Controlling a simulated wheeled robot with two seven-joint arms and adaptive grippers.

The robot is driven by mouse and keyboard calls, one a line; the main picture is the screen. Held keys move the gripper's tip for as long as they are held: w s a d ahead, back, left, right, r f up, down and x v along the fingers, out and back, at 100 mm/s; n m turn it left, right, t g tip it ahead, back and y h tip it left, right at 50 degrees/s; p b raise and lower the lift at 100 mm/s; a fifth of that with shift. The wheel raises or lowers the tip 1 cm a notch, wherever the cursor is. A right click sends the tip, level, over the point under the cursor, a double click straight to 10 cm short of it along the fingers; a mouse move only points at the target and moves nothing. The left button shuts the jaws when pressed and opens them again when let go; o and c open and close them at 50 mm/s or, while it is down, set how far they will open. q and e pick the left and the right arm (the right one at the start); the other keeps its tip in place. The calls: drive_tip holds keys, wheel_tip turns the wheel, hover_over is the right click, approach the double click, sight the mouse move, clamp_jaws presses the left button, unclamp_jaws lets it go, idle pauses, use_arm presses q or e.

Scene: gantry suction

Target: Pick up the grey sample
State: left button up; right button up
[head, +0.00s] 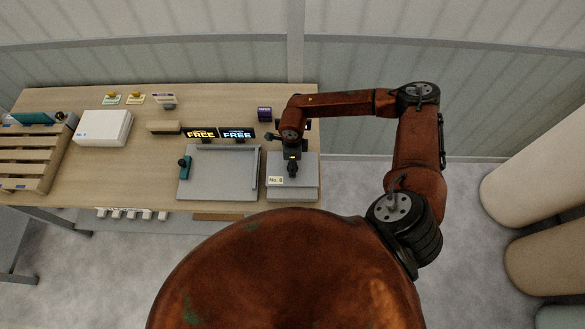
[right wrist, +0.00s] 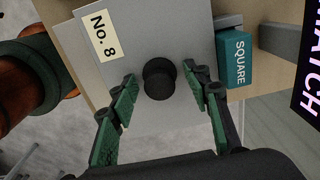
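No loose grey sample stands out clearly. A light grey box (head: 306,188) with a "No. 8" label stands at the right end of the table. In the right wrist view its grey top (right wrist: 185,28) carries a round black knob (right wrist: 160,78). My right gripper (head: 292,170) is above this box. In the right wrist view its green-padded fingers (right wrist: 165,92) are spread apart, one on each side of the knob, with visible gaps and no contact seen. My left gripper is not in view.
A teal "SQUARE" block (right wrist: 236,60) is close beside the box. A white box (head: 103,128) and wooden pallet (head: 30,160) are farther left.

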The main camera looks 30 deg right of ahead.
clamp_jaws()
idle(0.3)
idle(0.3)
